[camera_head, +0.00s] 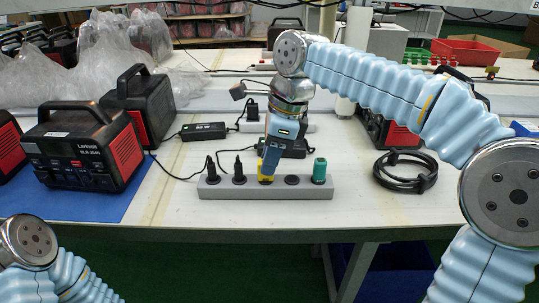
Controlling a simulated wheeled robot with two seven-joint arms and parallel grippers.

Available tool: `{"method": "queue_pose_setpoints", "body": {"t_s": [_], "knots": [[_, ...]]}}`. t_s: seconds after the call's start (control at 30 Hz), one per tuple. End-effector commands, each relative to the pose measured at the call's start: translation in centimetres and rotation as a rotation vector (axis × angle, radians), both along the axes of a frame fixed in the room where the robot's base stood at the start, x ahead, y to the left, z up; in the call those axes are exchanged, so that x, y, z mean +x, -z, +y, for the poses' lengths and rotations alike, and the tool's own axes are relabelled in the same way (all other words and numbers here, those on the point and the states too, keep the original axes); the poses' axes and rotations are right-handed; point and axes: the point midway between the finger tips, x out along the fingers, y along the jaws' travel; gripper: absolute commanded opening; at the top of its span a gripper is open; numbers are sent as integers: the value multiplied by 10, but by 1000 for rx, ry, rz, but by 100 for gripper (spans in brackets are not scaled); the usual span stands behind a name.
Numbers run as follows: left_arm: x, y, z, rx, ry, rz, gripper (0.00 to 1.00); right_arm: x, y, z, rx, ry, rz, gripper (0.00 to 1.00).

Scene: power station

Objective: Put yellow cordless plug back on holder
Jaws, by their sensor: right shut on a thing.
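The holder (300,191) is a long grey strip lying near the table's front edge, with several positions in a row. The yellow plug (266,180) is at the strip's middle position, upright, between a black plug (239,172) and a dark round spot with no plug. Whether it is fully seated cannot be told. My right gripper (268,172) points down from above and is shut on the yellow plug, hiding its upper part. Another black plug (212,172) stands at the left end and a green plug (319,171) at the right end. My left gripper is out of view.
Black-and-red power stations (80,145) stand on a blue mat (85,206) at the left. A coiled black cable (405,171) lies right of the strip. A black adapter (203,131) and another power strip lie behind. Bare tabletop lies around the strip's front.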

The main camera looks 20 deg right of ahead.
Motion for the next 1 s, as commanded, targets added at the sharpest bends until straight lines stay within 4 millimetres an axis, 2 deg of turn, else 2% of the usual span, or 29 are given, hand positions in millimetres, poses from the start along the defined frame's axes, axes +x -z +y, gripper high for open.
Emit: {"method": "queue_pose_setpoints", "body": {"t_s": [0.43,0.47,0.63,0.9,1.0], "knots": [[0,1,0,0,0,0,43,0,2,0,0,0,0,0],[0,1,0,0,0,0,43,0,1,0,0,0,0,27],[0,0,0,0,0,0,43,0,1,0,0,0,0,54],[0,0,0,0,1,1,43,0,1,0,0,0,0,54],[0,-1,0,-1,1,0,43,0,-5,-1,0,1,-2,54]]}}
